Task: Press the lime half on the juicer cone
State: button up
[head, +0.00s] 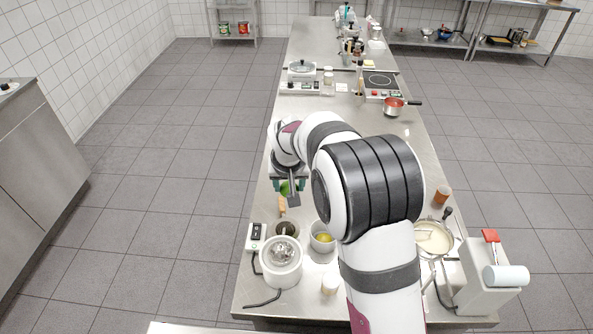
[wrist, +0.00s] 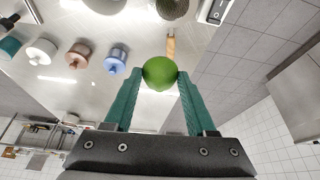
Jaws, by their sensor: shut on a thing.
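The green lime half (wrist: 160,72) is pinched between the teal fingers of my gripper (wrist: 158,80), with its rounded side showing in the wrist view. In the head view, the lime (head: 286,188) and my gripper (head: 289,185) are partly covered by my arm, above the left side of the steel table. The juicer (head: 282,270) is a round white machine with a shiny top near the table's front left. My gripper is behind it, well apart from it. The lime's cut face is hidden from me.
A bowl with yellow contents (head: 323,243) stands right of the juicer. Several small coloured-lidded pots, including a blue one (wrist: 116,61), show in the wrist view.

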aim_at(281, 250)
jog(key=s+n, duration=0.1)
jog(key=s, duration=0.3)
jog(key=s+n+y, duration=0.1)
jog(key=s, duration=0.4)
jog(key=s+n, duration=0.1)
jog(key=s, duration=0.4)
jog(key=shift+s+a+r, duration=0.25)
jog(key=shift+a+r, duration=0.05)
jog(key=shift+f, duration=2)
jog(key=shift+f, duration=0.45)
jog(key=shift+r, duration=3.05)
